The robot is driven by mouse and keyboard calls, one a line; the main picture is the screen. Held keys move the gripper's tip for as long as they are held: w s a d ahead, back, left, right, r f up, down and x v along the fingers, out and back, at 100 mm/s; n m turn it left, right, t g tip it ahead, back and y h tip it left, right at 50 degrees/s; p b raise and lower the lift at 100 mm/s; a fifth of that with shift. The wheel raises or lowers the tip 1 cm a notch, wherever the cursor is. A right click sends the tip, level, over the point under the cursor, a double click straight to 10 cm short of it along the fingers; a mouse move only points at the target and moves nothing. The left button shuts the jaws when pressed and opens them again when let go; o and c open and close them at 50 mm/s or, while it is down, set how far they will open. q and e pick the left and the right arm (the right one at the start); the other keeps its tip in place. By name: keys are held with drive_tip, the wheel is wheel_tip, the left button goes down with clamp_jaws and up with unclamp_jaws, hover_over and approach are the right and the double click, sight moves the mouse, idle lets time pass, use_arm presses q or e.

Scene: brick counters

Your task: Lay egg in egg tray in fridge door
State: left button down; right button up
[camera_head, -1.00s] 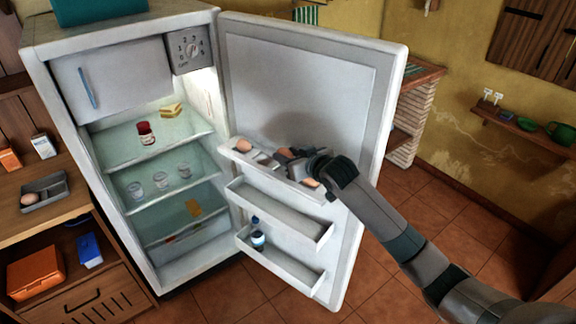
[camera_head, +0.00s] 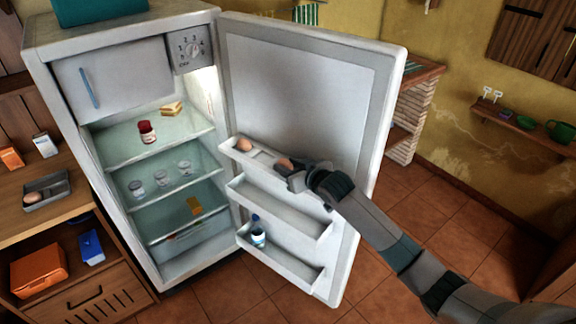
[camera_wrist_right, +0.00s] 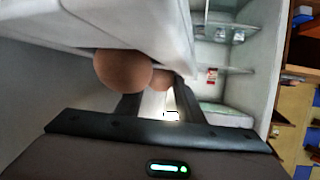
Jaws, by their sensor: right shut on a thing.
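My right gripper (camera_head: 289,170) is at the top shelf of the open fridge door, shut on an egg (camera_head: 284,163) at its fingertips. That egg is low at the egg tray (camera_head: 263,154); I cannot tell if it touches it. Another egg (camera_head: 243,145) sits at the tray's left end. My arm hides the tray's right end. The right wrist view shows a large brown egg (camera_wrist_right: 122,70) by the left finger and a smaller-looking one (camera_wrist_right: 162,78) between the fingers, partly hidden. My left gripper is out of view.
The fridge door (camera_head: 305,80) stands wide open. Lower door shelves (camera_head: 285,212) hold a blue-labelled bottle (camera_head: 257,235). Fridge shelves hold a red jar (camera_head: 147,132) and several glasses. A grey tray (camera_head: 40,203) with an egg stands on the left counter.

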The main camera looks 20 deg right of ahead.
drive_tip(key=shift+s+f, duration=0.1)
drive_tip(key=shift+f, duration=0.2)
drive_tip(key=shift+f, duration=0.2)
drive_tip(key=o, duration=0.8)
drive_tip(key=shift+s+f, duration=0.15)
drive_tip(key=shift+f, duration=0.05)
drive_tip(key=shift+c, duration=0.2)
drive_tip(key=shift+r, duration=0.6)
drive_tip(key=shift+s+f, duration=0.1)
drive_tip(key=shift+s, duration=0.1)
drive_tip(key=b+v, duration=0.1)
drive_tip(key=v, duration=0.4)
drive_tip(key=r+b+v, duration=0.1)
drive_tip(key=v, duration=0.5)
drive_tip(key=shift+r+b, duration=0.2)
drive_tip(key=shift+b, duration=0.15)
